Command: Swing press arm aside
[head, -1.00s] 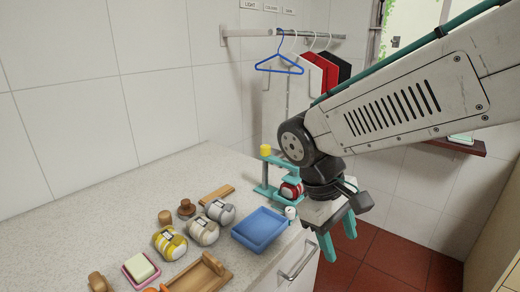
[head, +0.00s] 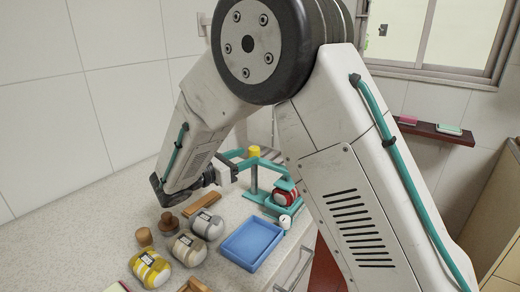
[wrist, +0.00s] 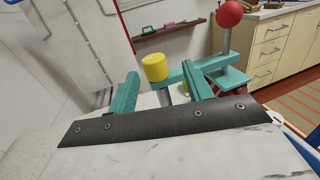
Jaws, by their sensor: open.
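The teal press stands near the counter's far edge in the head view. It has a yellow cap (head: 253,151) on its post and a teal press arm (head: 271,165) reaching right over a red round item (head: 284,197). In the wrist view, the yellow cap (wrist: 155,67) stands ahead between my fingers, and the press arm (wrist: 207,64) runs right towards a grey rod with a red ball (wrist: 229,14). My gripper (head: 243,157) is open and empty, left of the post. Its right finger overlaps the arm in the wrist view; I cannot tell whether they touch.
A blue tray (head: 251,244) sits in front of the press. The tiled wall is at left. A wall shelf (head: 437,132) is at right.

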